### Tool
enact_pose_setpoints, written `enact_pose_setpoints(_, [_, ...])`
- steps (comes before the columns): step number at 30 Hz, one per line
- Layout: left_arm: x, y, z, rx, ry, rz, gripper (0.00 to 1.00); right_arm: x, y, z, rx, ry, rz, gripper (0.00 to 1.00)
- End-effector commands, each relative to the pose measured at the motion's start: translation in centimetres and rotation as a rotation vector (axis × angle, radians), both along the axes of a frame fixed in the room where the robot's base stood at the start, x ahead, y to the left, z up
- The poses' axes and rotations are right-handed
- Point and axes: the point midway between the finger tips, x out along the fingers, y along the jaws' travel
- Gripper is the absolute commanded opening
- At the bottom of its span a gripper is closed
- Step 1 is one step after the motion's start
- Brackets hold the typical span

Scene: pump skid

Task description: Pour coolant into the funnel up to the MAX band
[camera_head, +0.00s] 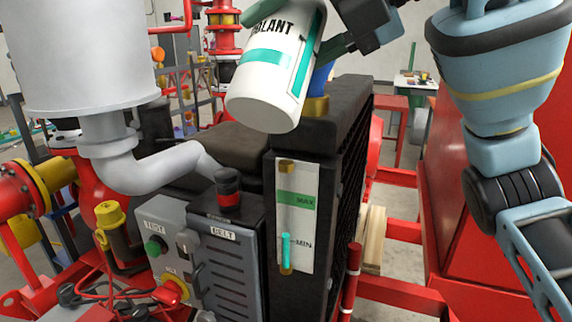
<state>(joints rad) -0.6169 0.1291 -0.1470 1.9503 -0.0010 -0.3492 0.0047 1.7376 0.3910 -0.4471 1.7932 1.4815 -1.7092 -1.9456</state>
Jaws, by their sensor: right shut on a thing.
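The white coolant bottle (268,82) with a teal label is at the top centre, tilted, its base low and its top cut off by the frame. My right gripper (302,30) is shut on it. A blue piece, likely the funnel (321,76), shows partly behind the bottle above a brass neck (316,106) on the black radiator. The bottle hides much of it. The sight gauge (296,222) on the radiator's front has a green MAX band (296,199) and a MIN mark (303,244). Teal liquid (286,249) stands around MIN, below MAX. My left gripper is out of view.
A large white cylinder (90,50) with a grey elbow pipe (150,175) stands at the left. A grey control box (225,250) with knobs and switches is below it. Red frame rails (395,292) and a red panel (455,220) lie to the right.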

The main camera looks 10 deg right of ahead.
Motion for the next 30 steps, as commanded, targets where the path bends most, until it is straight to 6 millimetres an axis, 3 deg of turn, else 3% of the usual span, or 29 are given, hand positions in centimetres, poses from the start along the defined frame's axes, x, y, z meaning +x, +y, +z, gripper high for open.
enact_pose_setpoints(14, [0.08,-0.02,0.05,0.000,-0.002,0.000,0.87,-0.07,-0.02,0.17,0.004,-0.002,-0.001,0.35])
enact_pose_setpoints(30, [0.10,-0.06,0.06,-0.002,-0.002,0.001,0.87,-0.52,0.14,0.71,0.084,0.118,0.000,0.35])
